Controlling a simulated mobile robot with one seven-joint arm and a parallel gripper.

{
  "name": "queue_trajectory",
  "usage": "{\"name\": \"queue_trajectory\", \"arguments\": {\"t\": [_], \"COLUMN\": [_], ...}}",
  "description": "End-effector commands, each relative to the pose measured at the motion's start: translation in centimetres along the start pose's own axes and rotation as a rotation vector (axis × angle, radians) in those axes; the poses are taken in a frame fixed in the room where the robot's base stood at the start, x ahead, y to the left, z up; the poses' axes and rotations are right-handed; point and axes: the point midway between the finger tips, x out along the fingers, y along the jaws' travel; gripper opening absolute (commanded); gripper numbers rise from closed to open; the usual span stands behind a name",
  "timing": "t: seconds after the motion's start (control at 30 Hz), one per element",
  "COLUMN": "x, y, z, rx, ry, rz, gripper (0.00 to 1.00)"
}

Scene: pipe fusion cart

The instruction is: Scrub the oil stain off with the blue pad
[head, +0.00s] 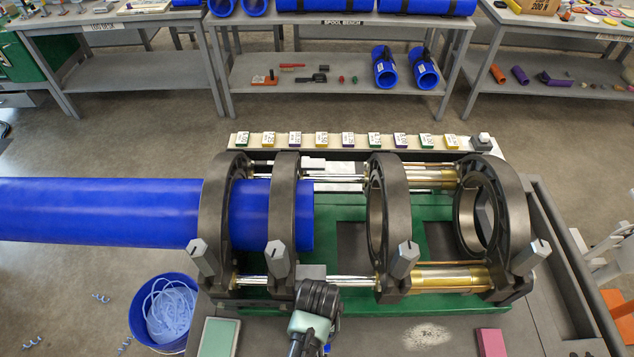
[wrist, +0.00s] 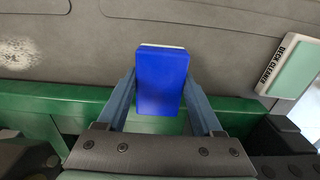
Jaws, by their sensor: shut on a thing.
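The blue pad (wrist: 160,82) is a small block with a pale layer along its far edge, held between the two fingers of my gripper (wrist: 160,100). In the head view my gripper (head: 310,343) is at the bottom middle over the cart's front deck, and it largely hides the pad. A pale, speckled stain (head: 427,336) lies on the grey deck to the right of my gripper. It also shows at the left edge of the wrist view (wrist: 20,54), apart from the pad. Whether the pad touches the deck is unclear.
A pale green panel labelled deck cleaner (wrist: 296,68) also shows left of my gripper in the head view (head: 218,338). A pink block (head: 491,343) lies right of the stain. Behind stand dark clamp rings (head: 283,205) holding a blue pipe (head: 100,210). A blue bucket (head: 140,325) stands left.

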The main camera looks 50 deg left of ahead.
Motion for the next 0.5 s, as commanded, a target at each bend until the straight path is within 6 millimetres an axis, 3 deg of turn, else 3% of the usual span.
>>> {"name": "queue_trajectory", "arguments": {"t": [0.03,0.3,0.5], "x": [-1.0,-3.4,-4.1], "y": [0.1,0.3,0.4], "z": [-0.1,-0.5,-0.7], "rx": [0.001,0.003,0.004], "ry": [0.0,0.001,0.0], "rz": [0.0,0.0,0.0], "gripper": [0.23,0.23,0.23]}}
